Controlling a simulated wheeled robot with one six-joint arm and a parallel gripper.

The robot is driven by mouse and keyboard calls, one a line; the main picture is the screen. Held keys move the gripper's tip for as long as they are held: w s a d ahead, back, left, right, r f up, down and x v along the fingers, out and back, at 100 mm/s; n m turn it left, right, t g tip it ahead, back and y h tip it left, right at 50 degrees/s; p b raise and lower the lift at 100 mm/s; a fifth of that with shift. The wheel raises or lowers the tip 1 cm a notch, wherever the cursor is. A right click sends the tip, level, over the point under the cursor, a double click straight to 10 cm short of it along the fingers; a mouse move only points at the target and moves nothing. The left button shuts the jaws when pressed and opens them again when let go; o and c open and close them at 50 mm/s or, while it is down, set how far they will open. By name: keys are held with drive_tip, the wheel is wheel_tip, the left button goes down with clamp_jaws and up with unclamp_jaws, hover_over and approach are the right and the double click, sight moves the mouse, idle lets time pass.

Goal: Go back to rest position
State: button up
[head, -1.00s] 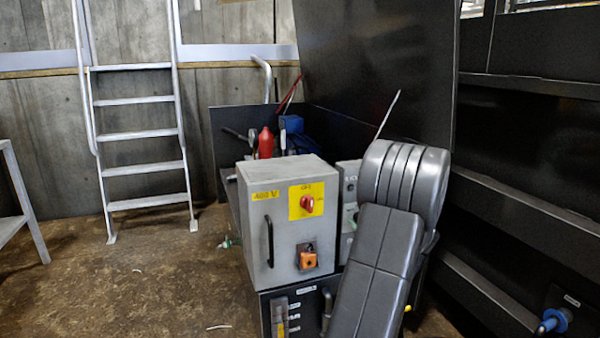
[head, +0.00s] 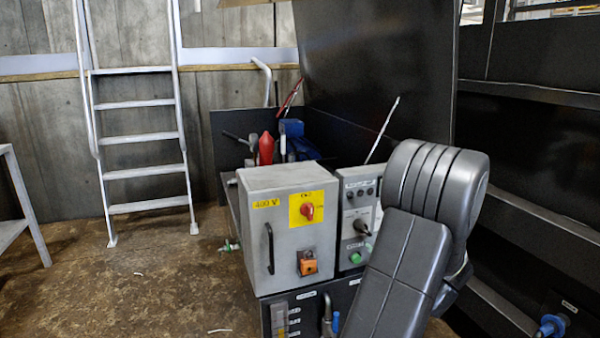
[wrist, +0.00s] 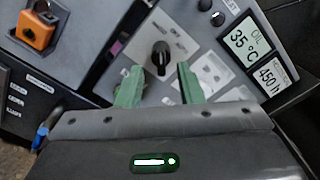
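In the wrist view my gripper (wrist: 158,86) shows two green fingers, spread apart with nothing between them. A black rotary knob (wrist: 161,58) on a grey control panel (wrist: 205,45) lies just beyond the fingertips; I see no contact. In the head view the panel (head: 350,212) stands right of the grey cabinet, with the black knob (head: 364,229) and a green button (head: 357,255) in sight. My arm covers the panel's lower right, and my gripper is hidden behind it there.
A grey 400 V cabinet (head: 262,222) with a red switch (head: 307,211) and an orange padlock-like part (head: 307,263) stands left of my arm. A dark wall (head: 540,170) is close on the right. A ladder (head: 138,140) stands at the back left. Floor at the left is mostly clear.

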drive_tip(key=v, duration=0.3)
drive_tip(key=b, duration=0.2)
approach(358, 216)
drive_tip(key=x, duration=0.3)
drive_tip(key=a+x, duration=0.1)
drive_tip(key=x, duration=0.2)
drive_tip(key=shift+a+f, duration=0.2)
drive_tip(key=shift+f, duration=0.05)
drive_tip(key=m+p, duration=0.1)
drive_tip(key=p, duration=0.1)
drive_tip(key=m+p, duration=0.2)
drive_tip(key=p, duration=0.1)
drive_tip(key=m+p, duration=0.2)
drive_tip(key=p, duration=0.1)
drive_tip(key=shift+d+r, duration=0.2)
drive_tip(key=shift+d, duration=0.1)
drive_tip(key=m+p, duration=0.2)
drive_tip(key=p, duration=0.1)
drive_tip(key=m+p, duration=0.2)
drive_tip(key=p, duration=0.1)
drive_tip(key=shift+w+d, duration=0.15)
drive_tip(key=shift+d, duration=0.15)
drive_tip(key=shift+v, duration=2.45)
drive_tip(key=shift+f, duration=0.15)
